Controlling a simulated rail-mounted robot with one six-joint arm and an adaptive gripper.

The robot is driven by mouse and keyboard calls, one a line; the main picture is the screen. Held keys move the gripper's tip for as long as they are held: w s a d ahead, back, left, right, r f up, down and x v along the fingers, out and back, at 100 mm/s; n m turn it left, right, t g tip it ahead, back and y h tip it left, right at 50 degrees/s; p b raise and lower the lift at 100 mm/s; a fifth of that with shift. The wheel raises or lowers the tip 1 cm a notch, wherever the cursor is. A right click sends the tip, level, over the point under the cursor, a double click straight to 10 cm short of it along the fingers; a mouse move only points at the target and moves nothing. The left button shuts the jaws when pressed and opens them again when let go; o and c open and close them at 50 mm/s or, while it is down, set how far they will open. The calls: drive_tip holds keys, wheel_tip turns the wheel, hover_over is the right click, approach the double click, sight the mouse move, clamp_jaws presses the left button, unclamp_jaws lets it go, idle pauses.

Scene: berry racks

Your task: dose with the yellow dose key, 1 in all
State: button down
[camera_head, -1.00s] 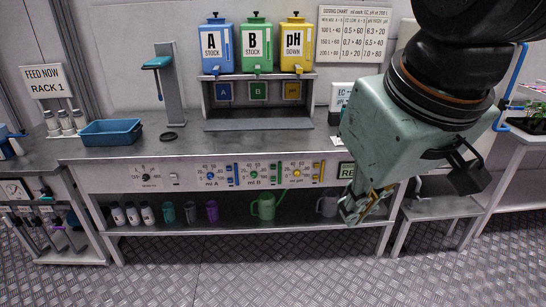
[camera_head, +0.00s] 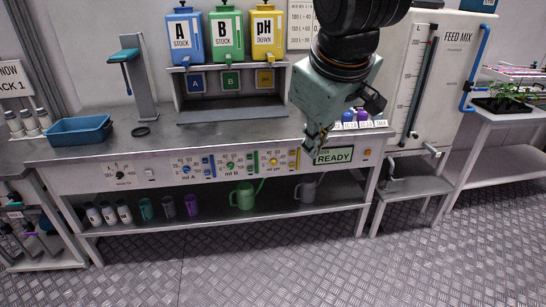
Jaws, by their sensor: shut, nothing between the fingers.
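The yellow dose key (camera_head: 292,160) is a small upright yellow piece on the dosing panel (camera_head: 160,182), at the right of the yellow pH dial (camera_head: 273,162). My gripper (camera_head: 310,147) is shut and empty, with its fingertips pointing down in front of the panel. In the picture it is just right of the yellow key and beside the READY display (camera_head: 333,156). I cannot tell whether it touches the panel. The yellow pH DOWN tank (camera_head: 268,38) stands on the shelf above.
Blue and green keys sit farther left on the panel. The blue tray (camera_head: 80,131) and a teal-topped stand (camera_head: 135,80) are on the counter. Cans (camera_head: 242,196) and bottles stand on the lower shelf. The FEED MIX tank (camera_head: 450,70) is at the right. The floor in front is clear.

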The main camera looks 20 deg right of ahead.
sight(292, 165)
drive_tip(key=w+d+f+n+t+p, duration=0.1)
drive_tip(key=w+d+f+n, duration=0.2)
drive_tip(key=w+d+f, duration=0.5)
drive_tip(key=w+d+f+n, duration=0.1)
drive_tip(key=w+f+n, duration=0.2)
drive_tip(key=w, duration=1)
drive_tip(key=w+d+f+n+t+p, duration=0.1)
drive_tip(key=w+d+f+n, duration=0.4)
drive_tip(key=w, duration=0.5)
drive_tip(key=w+d+f+n+y, duration=0.1)
drive_tip(key=w+f+n, duration=0.1)
drive_tip(key=f, duration=0.8)
drive_tip(key=w+d+f+n+t+y, duration=0.1)
drive_tip(key=w+f, duration=0.3)
drive_tip(key=f, duration=0.5)
drive_tip(key=w+d+f+n+t+y+p, duration=0.1)
drive_tip(key=w+f+n, duration=0.3)
drive_tip(key=f, duration=0.6)
drive_tip(key=shift+d+f, duration=0.3)
drive_tip(key=shift+d, duration=0.55)
drive_tip(key=shift+w, duration=0.15)
drive_tip(key=shift+w+d+p, duration=0.3)
drive_tip(key=shift+w+p, duration=0.25)
drive_tip(key=shift+w, duration=0.85)
drive_tip(key=shift+w+d+p, duration=0.3)
drive_tip(key=shift+w+p, duration=0.2)
drive_tip(key=shift+w, duration=0.85)
drive_tip(key=shift+w+d+p, duration=0.3)
drive_tip(key=shift+w+p, duration=0.25)
drive_tip(key=shift+w, duration=0.85)
